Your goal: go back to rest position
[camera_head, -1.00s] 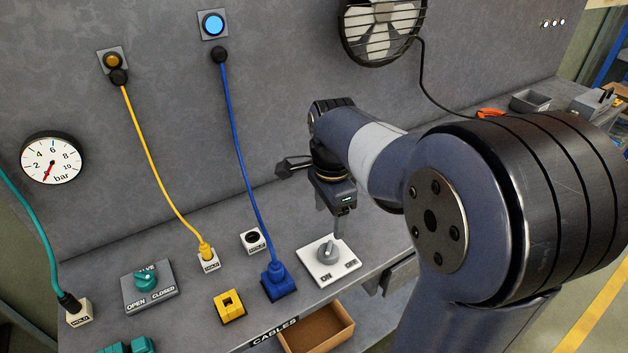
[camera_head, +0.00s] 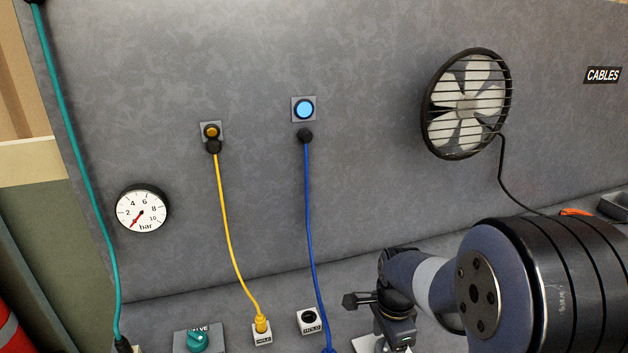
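My arm comes in from the lower right of the head view. My gripper (camera_head: 396,344) is at the bottom edge, over the white ON/OFF switch plate (camera_head: 362,345). Its fingertips are cut off or hidden, so I cannot tell whether it is open or shut. The blue cable (camera_head: 312,240) hangs from the socket below the lit blue lamp (camera_head: 304,109) down to the bottom edge, left of my gripper. The yellow cable (camera_head: 227,245) runs from the amber-lamp socket to a HOLD block (camera_head: 262,338).
An empty-looking HOLD block (camera_head: 310,320) stands between the cables. A teal valve knob (camera_head: 197,341), a teal cable (camera_head: 83,190) and a pressure gauge (camera_head: 142,208) are at the left. A caged fan (camera_head: 467,104) is on the wall above my arm.

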